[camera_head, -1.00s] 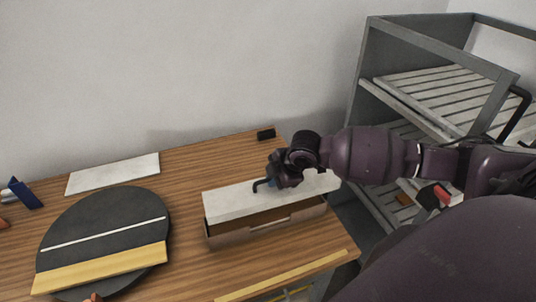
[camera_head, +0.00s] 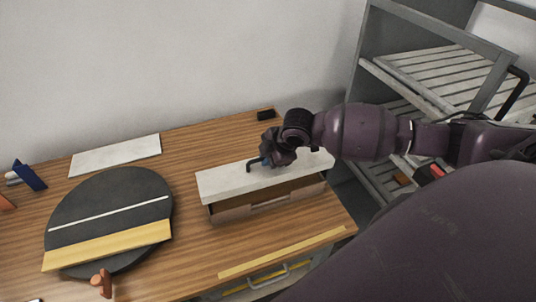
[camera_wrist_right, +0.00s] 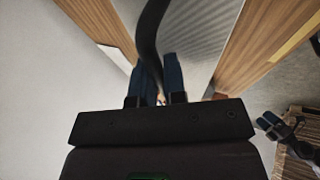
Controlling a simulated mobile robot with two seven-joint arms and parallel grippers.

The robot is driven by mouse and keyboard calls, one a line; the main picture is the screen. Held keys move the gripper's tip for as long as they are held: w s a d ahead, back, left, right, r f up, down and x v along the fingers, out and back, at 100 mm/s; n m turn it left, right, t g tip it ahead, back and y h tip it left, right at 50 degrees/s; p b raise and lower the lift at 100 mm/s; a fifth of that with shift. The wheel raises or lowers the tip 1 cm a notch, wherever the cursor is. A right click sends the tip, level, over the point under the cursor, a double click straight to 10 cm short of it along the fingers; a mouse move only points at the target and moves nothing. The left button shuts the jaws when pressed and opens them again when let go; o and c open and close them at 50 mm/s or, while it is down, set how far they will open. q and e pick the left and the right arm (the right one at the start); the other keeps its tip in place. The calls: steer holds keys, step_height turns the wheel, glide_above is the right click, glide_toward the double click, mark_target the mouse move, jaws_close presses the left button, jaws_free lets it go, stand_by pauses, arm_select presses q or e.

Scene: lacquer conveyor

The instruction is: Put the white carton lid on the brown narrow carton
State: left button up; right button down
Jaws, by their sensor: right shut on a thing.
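The white carton lid (camera_head: 222,182) is a long flat cover with a dark curved handle on top. It is over the brown narrow carton (camera_head: 238,208) on the wooden table. A dark gap shows between lid and carton, wider toward the right, so the lid does not look seated flush. Its left end sticks out past the carton's left end. My right gripper (camera_head: 266,160) is shut on the lid's handle. In the right wrist view, my blue fingers (camera_wrist_right: 160,80) are around the dark curved handle.
A round black board (camera_head: 110,195) with a yellow strip (camera_head: 105,246) lies at the left. A white flat panel (camera_head: 115,155) lies behind it, and a small black block (camera_head: 265,114) at the back edge. A grey slatted rack (camera_head: 440,75) stands at the right.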

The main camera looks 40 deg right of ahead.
steer(key=shift+f+b, duration=0.3)
steer(key=shift+f, duration=1.15)
steer(key=shift+f+b, duration=0.8)
steer(key=shift+f, duration=0.65)
steer(key=shift+p, duration=0.5)
steer(key=shift+f+b, duration=0.75)
steer(key=shift+f, duration=1.2)
steer(key=c, duration=1.1)
jaws_free()
